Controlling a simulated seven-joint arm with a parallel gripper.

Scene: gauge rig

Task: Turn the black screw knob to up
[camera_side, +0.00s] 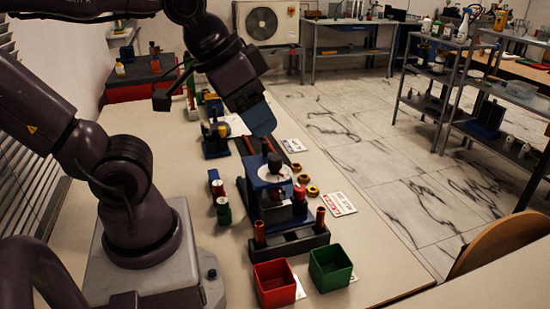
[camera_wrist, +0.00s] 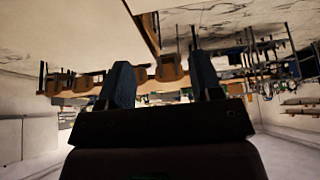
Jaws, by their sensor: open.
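The blue gauge rig (camera_side: 257,184) with a pale round dial stands on the table in the side view. A small black knob (camera_side: 275,162) shows at the top of the dial; its turn angle is too small to read. My gripper (camera_side: 264,130) is above and behind the rig, apart from it, with its blue fingers angled down. In the wrist view my gripper (camera_wrist: 160,62) has its two blue fingers spread with nothing between them. The wrist view shows the room, and I cannot make out the knob there.
A red bin (camera_side: 275,284) and a green bin (camera_side: 331,268) stand in front of the rig. A red part (camera_side: 217,188) and a green part (camera_side: 223,211) are left of it. Brass rings (camera_side: 304,179) and a label card (camera_side: 339,204) lie right. Rails run behind it.

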